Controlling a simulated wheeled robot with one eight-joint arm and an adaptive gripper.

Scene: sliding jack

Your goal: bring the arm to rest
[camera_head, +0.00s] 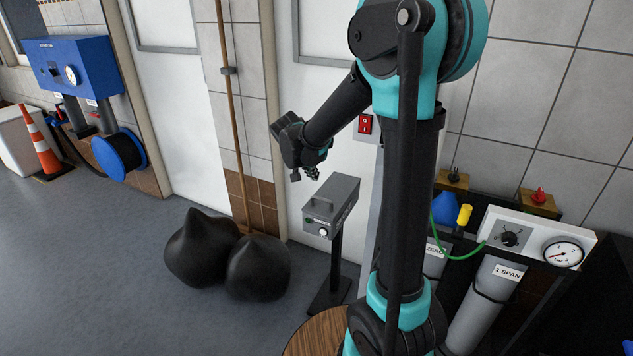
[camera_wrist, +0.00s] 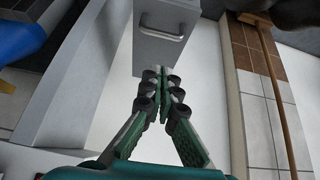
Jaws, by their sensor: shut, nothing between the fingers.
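My arm stands tall in the head view, a teal and black arm that bends at the top and reaches down to the left. My gripper (camera_head: 308,172) hangs in the air in front of the pale wall, above and left of a grey box. In the wrist view my gripper (camera_wrist: 162,85) shows its two fingers meeting at the tips, with nothing between them. It touches nothing that I can see.
A grey box with a handle (camera_head: 332,205) stands on a post near my gripper; the wrist view shows it too (camera_wrist: 167,35). Two black sacks (camera_head: 255,268) lie on the floor. A gauge panel (camera_head: 535,240) and gas cylinders (camera_head: 482,300) stand right. Open floor lies left.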

